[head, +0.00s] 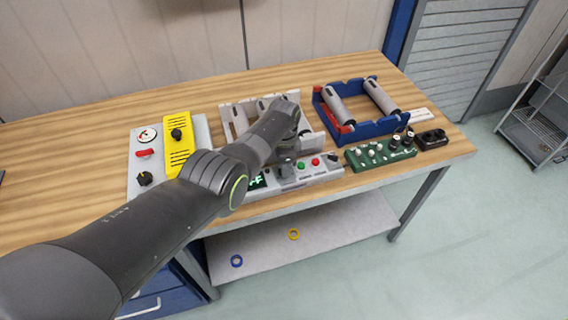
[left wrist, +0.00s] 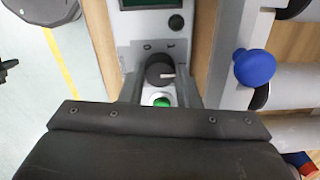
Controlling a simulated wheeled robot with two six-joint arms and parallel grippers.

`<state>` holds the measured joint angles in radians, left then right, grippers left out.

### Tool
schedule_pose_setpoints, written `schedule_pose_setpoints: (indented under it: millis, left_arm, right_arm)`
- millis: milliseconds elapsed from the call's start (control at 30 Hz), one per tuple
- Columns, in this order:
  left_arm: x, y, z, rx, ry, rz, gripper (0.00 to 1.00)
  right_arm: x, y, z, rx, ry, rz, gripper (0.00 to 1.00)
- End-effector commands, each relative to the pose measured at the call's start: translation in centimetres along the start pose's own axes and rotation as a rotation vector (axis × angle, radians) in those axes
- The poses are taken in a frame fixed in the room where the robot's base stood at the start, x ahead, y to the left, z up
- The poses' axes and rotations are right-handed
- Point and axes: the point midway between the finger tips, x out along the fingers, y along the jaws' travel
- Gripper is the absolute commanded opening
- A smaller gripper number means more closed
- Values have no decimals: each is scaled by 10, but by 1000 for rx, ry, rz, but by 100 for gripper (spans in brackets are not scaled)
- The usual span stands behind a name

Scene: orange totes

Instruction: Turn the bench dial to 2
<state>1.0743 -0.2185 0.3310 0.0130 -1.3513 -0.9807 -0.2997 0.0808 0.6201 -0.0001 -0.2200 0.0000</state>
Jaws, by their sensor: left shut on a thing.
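The bench dial (left wrist: 158,68) is a black knob with a pale pointer mark, on a light grey control panel (head: 328,172). In the left wrist view the mark points right. My left gripper (head: 287,170) reaches down onto the panel from the left. Its fingers (left wrist: 160,88) stand on either side of the dial and are shut on it. A green button (left wrist: 162,101) sits just beside the dial. The panel's display (head: 257,182) is partly hidden by my arm; green characters like "FF" show. My right gripper is not in view.
A red button (head: 315,162) and another black knob (head: 333,158) sit right of the gripper. A green box with knobs (head: 380,154), a blue tray with grey cylinders (head: 372,128), and a yellow box (head: 177,140) stand nearby. A grey rack is behind my arm.

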Motion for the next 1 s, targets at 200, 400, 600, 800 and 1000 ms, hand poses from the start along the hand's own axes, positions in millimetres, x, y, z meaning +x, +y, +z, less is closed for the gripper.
schedule_pose_setpoints:
  millis: [200, 400, 600, 800, 1000]
  left_arm:
    - [-1, -1, 0, 3, 1, -3, 6]
    - [-1, -1, 0, 2, 0, -3, 34]
    - [-1, -1, 0, 1, 0, -2, 51]
    - [-1, 0, 0, 1, 0, -1, 51]
    - [-16, 0, 0, 2, 1, -2, 51]
  right_arm:
    - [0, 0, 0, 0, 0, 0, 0]
    - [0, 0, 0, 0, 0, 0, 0]
    - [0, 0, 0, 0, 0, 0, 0]
    - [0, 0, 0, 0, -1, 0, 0]
    - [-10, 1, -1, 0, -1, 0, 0]
